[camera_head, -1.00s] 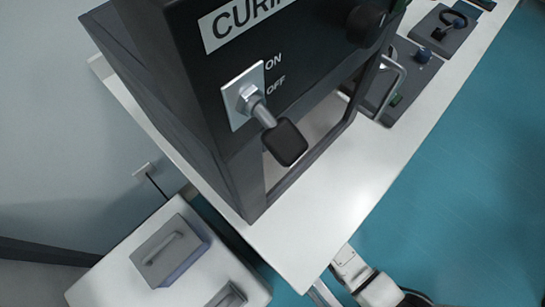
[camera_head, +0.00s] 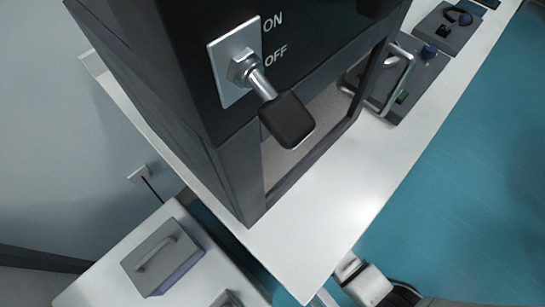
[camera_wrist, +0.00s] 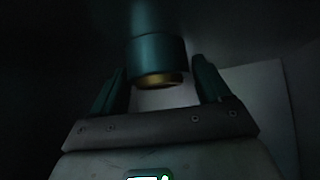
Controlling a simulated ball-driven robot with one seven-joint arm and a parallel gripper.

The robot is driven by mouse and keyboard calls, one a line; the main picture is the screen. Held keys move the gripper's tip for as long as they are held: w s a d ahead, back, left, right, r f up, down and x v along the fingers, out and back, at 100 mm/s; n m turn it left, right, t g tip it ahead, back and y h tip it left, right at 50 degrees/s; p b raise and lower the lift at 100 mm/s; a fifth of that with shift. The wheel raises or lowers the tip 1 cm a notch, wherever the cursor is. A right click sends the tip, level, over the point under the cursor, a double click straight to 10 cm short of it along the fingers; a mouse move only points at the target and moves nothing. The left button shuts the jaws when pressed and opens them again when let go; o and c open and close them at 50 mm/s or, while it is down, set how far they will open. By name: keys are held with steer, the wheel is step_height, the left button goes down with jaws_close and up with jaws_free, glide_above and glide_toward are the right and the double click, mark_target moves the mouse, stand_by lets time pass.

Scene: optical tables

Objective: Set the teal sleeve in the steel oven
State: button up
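The oven (camera_head: 150,110) is a dark grey box on the white bench in the head view. Its front carries a toggle switch (camera_head: 270,95) with a black tip, marked ON and OFF. Below the panel is an opening; the visible part shows a pale floor. In the wrist view, the teal sleeve (camera_wrist: 158,52), a dark teal cylinder with a gold-coloured end, lies between the two teal fingertips of my gripper (camera_wrist: 160,70). The sleeve and my gripper are not visible in the head view.
The white bench (camera_head: 360,180) runs to the upper right, with a grey handled unit (camera_head: 415,75) beyond the oven. A lower white surface at lower left bears a grey handled block (camera_head: 163,258). Teal floor (camera_head: 470,190) is open on the right.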

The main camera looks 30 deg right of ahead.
steer(key=shift+o, duration=1.2)
steer(key=shift+r, duration=0.1)
steer(key=shift+s+r+p, duration=0.25)
steer(key=shift+r+p, duration=0.25)
steer(key=shift+p, duration=0.25)
steer(key=s+p, duration=0.1)
steer(key=s, duration=0.2)
steer(key=s+p, duration=0.2)
steer(key=s, duration=0.2)
steer(key=s+d+p, duration=0.1)
steer(key=s, duration=0.2)
steer(key=shift+s+p, duration=0.3)
steer(key=shift+s, duration=0.1)
steer(key=shift+s+d, duration=0.1)
steer(key=shift+s, duration=0.65)
